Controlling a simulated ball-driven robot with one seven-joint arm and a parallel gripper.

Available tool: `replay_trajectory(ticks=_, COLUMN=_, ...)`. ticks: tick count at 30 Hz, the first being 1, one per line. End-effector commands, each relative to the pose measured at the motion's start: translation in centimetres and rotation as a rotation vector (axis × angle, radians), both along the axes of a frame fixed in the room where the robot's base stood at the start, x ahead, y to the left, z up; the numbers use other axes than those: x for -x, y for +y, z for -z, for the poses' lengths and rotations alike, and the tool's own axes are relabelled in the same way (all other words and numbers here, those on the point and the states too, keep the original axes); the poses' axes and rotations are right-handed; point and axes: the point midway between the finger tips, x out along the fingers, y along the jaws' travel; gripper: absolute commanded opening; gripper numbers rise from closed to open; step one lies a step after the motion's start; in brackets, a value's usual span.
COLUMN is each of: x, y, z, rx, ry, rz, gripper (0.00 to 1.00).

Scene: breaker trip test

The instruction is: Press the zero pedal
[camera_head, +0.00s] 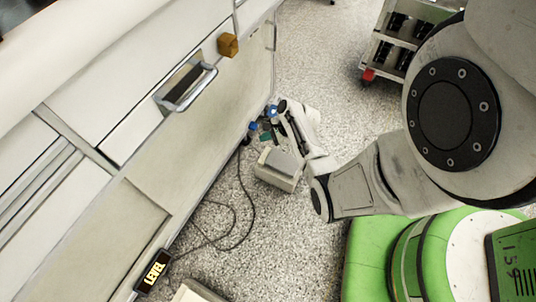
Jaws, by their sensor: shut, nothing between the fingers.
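My gripper (261,129) is shut and empty, small and partly obscured, just beyond the grey pedal near the bench's lower edge. Blue parts show at its end. I cannot tell whether it touches anything.
The pale bench (150,160) with a drawer handle (190,88) fills the left. Dark cables (243,205) lie on the floor. A metal cart (392,48) stands at the back right. Floor between bench and cart is clear.

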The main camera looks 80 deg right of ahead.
Motion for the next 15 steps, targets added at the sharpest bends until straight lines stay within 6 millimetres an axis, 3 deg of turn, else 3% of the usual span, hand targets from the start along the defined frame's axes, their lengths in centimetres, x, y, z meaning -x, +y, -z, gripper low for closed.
replay_trajectory(ticks=15, x=0.26, y=-0.33, z=0.50, rx=-0.009, ry=-0.004, rz=0.022, gripper=0.00)
